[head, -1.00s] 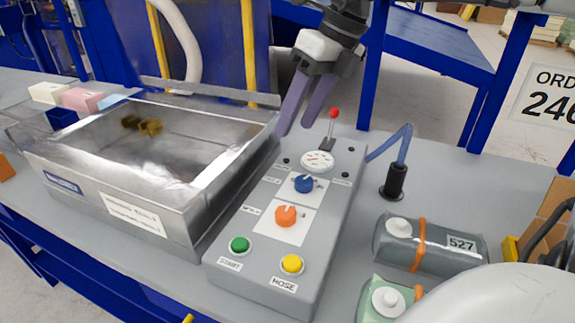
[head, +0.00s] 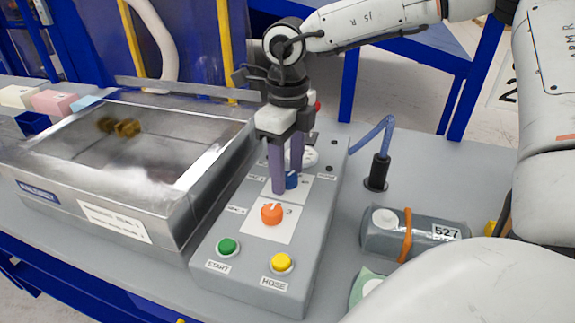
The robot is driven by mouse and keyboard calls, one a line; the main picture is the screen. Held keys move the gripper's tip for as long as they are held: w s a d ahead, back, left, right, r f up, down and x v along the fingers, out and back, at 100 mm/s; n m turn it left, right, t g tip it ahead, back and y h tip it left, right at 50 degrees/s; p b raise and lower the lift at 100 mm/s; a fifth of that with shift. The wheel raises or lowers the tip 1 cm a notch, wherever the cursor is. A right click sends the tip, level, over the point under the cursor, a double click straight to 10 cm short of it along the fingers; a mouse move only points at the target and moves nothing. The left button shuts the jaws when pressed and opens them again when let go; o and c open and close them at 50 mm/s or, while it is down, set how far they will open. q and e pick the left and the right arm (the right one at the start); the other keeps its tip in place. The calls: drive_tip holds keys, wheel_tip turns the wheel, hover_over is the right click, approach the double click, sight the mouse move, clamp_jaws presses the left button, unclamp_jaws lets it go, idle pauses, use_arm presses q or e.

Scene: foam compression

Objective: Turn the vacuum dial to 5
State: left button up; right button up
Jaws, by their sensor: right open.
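The grey control box (head: 262,262) stands on the table in the middle. It carries a blue dial (head: 292,180) on a white plate and an orange dial (head: 271,213) on another white plate, nearer to me. The small labels are too blurred to tell which dial is the vacuum one. My right gripper (head: 287,182) is open and points down over the blue dial, its purple fingers partly hiding that dial. I cannot tell whether the fingers touch it. The white gauge (head: 308,157) is partly hidden behind the fingers. My left gripper is not in view.
A green button (head: 228,247) and a yellow button (head: 281,263) sit at the box's near end. A metal tank (head: 180,225) stands to the left. A grey roll marked 527 (head: 435,248) and a black hose fitting (head: 377,172) are to the right.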

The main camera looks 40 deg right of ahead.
drive_tip(key=shift+f, duration=0.1)
drive_tip(key=c, duration=1)
drive_tip(key=shift+c, duration=0.2)
